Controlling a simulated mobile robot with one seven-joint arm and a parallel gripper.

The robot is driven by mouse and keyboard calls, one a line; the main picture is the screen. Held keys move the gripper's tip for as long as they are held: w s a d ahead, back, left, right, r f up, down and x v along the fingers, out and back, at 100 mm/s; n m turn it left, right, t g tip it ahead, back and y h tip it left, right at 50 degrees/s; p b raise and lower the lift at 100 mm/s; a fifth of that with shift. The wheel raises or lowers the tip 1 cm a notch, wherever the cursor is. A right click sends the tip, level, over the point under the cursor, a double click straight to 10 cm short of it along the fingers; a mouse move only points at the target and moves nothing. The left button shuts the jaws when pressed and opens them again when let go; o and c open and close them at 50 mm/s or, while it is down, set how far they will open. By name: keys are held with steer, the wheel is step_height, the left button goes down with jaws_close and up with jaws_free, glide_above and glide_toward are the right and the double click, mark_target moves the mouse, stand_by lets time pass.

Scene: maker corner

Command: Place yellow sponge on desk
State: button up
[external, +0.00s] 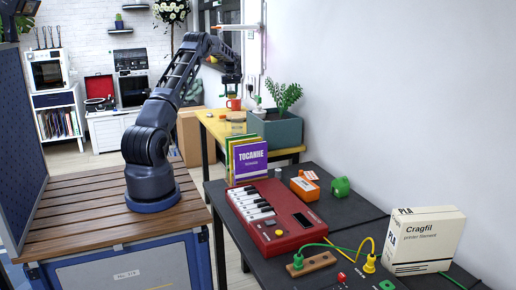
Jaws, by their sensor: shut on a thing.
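My gripper (232,84) hangs down at the end of my raised arm, above the far yellow-topped desk. The yellow-topped desk (212,122) stands behind a nearer dark desk (229,229) along the right wall. I cannot tell the exact height of the gripper above the desk.
The dark desk holds upright books (249,160), a red keyboard (272,219), an orange device (305,188) and a filament box (422,240).

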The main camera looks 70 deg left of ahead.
steer(key=w+d+m, duration=0.2)
steer(key=w+d, duration=0.6)
steer(key=d, duration=0.3)
steer(key=w+d+m, duration=0.3)
steer(key=w+d, duration=0.4)
steer(key=d, duration=0.4)
steer(key=w+d+f+m, duration=0.1)
steer(key=w+d+m, duration=0.25)
steer(key=d, duration=1.55)
steer(key=w+d+m, duration=0.3)
steer(key=w+d, duration=0.2)
steer(key=d, duration=1.4)
steer(key=m, duration=0.5)
glide_above(341, 213)
step_height(341, 213, down, 5)
step_height(341, 213, down, 20)
steer(key=shift+a+r, duration=0.15)
steer(key=o, duration=0.7)
steer(key=shift+o, duration=1.3)
